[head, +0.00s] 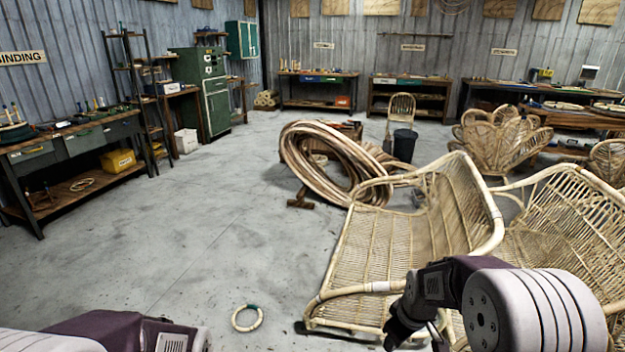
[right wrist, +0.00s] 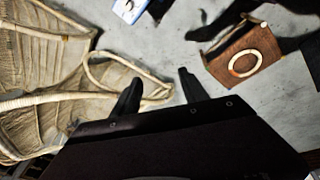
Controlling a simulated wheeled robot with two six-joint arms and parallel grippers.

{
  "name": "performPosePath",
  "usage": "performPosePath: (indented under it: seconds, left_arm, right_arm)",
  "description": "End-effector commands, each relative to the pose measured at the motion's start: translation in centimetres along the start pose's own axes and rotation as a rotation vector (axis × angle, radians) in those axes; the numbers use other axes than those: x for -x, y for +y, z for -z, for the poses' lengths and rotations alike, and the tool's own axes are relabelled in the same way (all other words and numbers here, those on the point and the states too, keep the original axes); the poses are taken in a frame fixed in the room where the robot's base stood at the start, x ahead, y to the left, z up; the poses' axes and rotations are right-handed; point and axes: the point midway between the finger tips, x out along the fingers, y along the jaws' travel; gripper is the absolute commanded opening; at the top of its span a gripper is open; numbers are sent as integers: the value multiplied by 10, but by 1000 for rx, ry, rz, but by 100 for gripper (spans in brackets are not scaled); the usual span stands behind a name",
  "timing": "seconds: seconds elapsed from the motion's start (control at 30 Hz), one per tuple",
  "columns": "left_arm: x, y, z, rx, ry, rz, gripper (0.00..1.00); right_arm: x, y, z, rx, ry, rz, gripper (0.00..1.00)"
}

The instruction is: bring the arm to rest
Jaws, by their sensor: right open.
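My right gripper (right wrist: 160,88) is open in the right wrist view, with its two dark fingers apart and nothing between them. In the head view my right arm comes in at the lower right, in front of the rattan chairs. Its dark end (head: 412,312) overlaps the front of the nearest rattan chair (head: 395,235) in the picture; I cannot tell the gap. The same wrist view shows rattan seating (right wrist: 40,100) at left, with a curved pole behind the fingers. Part of my left arm shows at the lower left of the head view, but its gripper is out of frame.
A small ring (head: 247,318) lies on the floor. A large rattan coil (head: 330,165) stands behind the near chair. In the wrist view, a brown box (right wrist: 232,68) carries a pale ring (right wrist: 254,50). A bench (head: 75,150) lines the left wall. Centre-left floor is clear.

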Motion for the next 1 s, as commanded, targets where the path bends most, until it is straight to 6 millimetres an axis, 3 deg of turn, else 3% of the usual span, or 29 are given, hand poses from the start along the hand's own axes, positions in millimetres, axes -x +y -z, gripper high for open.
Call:
performPosePath:
  seconds: [0.03, 0.17, 0.3, 0.33, 0.37, 0.43, 0.8, 1.0]
  left_arm:
    - [0, 0, 0, 0, 0, 0, 36]
    - [0, 0, 0, 0, 0, 0, 36]
    - [0, 0, 0, 0, 0, 0, 36]
    - [0, 0, 0, 0, 0, 0, 36]
    - [0, 0, 0, 0, 0, 0, 36]
    - [36, 1, 3, 0, -1, 0, 36]
    - [157, 3, 16, 0, 0, 0, 36]
    - [176, 3, 18, 0, 0, 0, 36]
  right_arm:
    - [14, -19, -6, -28, 8, 5, 52]
    - [35, -69, -43, -186, -14, 38, 52]
    - [30, -109, -101, -462, -133, 81, 52]
    - [29, -113, -106, -533, -149, 82, 52]
    - [29, -111, -104, -603, -146, 75, 52]
    - [65, -104, -95, -632, -145, 72, 52]
    - [182, -85, -70, -628, -145, 73, 52]
    - [200, -82, -66, -628, -145, 73, 52]
